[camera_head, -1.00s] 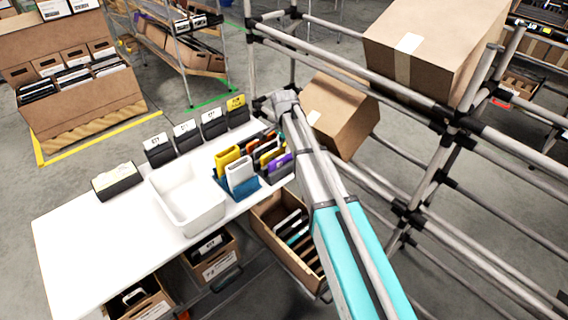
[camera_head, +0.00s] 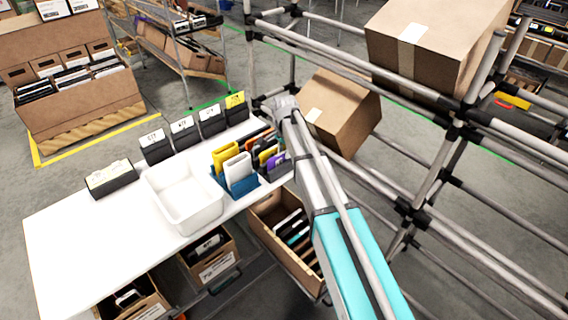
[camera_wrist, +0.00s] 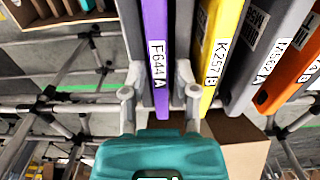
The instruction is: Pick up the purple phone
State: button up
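The purple phone (camera_wrist: 156,45) stands on edge in the wrist view, with a white label reading F644A on its narrow side. In the head view it (camera_head: 276,159) shows in a rack at the table's right end, partly hidden by my arm. My gripper (camera_wrist: 160,82) is open, with one finger on each side of the phone's near end. A gap shows between the right finger and the phone; I cannot tell if the left finger touches it. In the head view my fingers are hidden.
A yellow phone (camera_wrist: 220,50) stands close to the right finger, with more phones beyond it. A white bin (camera_head: 186,196) sits on the white table (camera_head: 90,235). A pipe rack holding a tilted carton (camera_head: 342,112) stands close to my arm.

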jog(key=shift+f, duration=0.35)
dwell(0.4)
grip_shut()
